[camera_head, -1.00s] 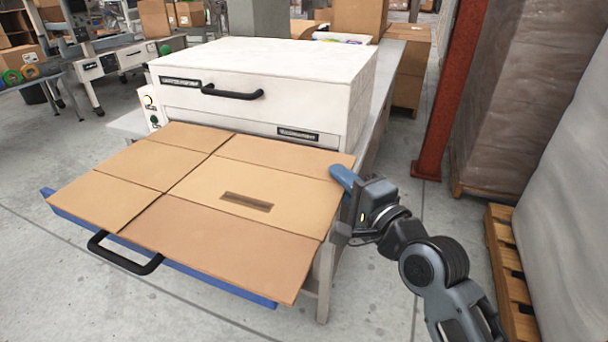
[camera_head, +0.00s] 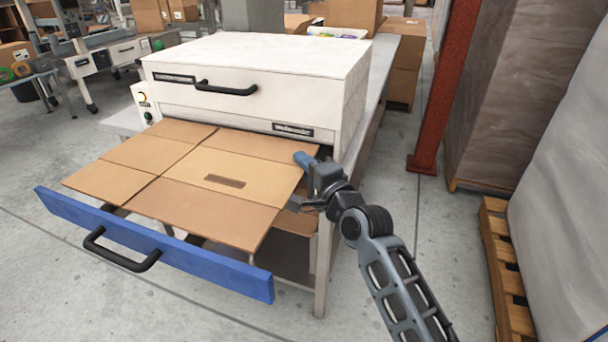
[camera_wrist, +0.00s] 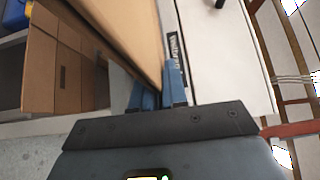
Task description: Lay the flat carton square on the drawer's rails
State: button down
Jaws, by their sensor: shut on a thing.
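The flat carton (camera_head: 200,203) is a brown creased sheet with a slot, spread in front of the white machine. My gripper (camera_head: 304,160) is shut on its right edge near the machine; the carton also shows in the wrist view (camera_wrist: 115,30) beside the blue fingers (camera_wrist: 158,88). The drawer (camera_head: 190,256) is pulled out, with a blue front and a black handle. The carton's near edge lies behind the drawer front, with a gap between. The rails are mostly hidden under the carton, so I cannot tell whether it rests on them.
The white machine (camera_head: 250,80) stands behind the carton on a metal table. A red post (camera_head: 440,100) and wrapped pallet loads (camera_head: 510,90) stand to the right. A wooden pallet (camera_head: 498,260) lies at the right. Open floor (camera_head: 90,290) is at the front left.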

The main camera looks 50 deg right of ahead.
jog(key=shift+f, duration=1.2)
jog(key=shift+b, duration=0.3)
jog(key=shift+f, duration=0.15)
jog(key=c, duration=1.2)
grip_release()
jog(key=shift+o, duration=0.2)
